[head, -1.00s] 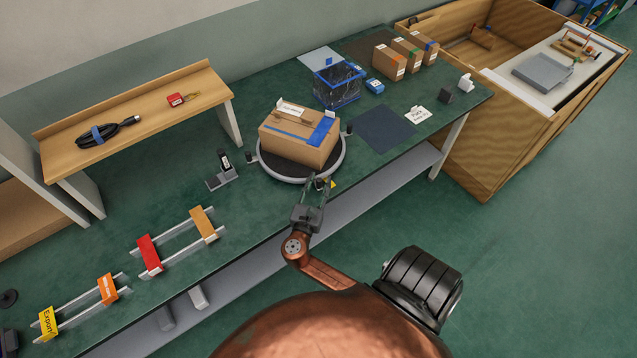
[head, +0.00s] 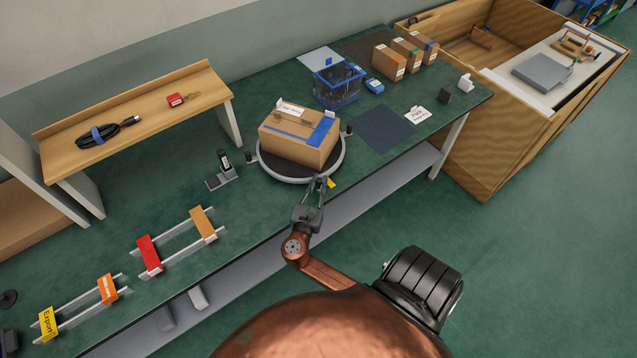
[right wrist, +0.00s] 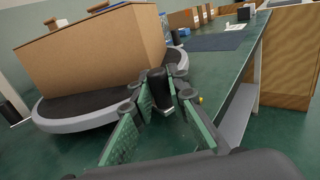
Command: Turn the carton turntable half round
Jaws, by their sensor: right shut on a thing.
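The turntable (head: 290,180) is a round black disc with a pale grey rim and black upright knobs around it. It stands near the front edge of the green bench. A brown carton (head: 289,143) with blue tape and a white label sits on it. My right gripper (head: 317,184) is at the turntable's front, shut on a black knob (right wrist: 159,86) at the rim. The right wrist view shows the gripper fingers (right wrist: 162,98) either side of this knob, the carton (right wrist: 95,55) behind it. The left gripper is not in view.
A stand with a black device (head: 222,170) is left of the turntable. A blue-framed basket (head: 337,88) stands behind it; a dark mat (head: 382,129) lies to the right.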

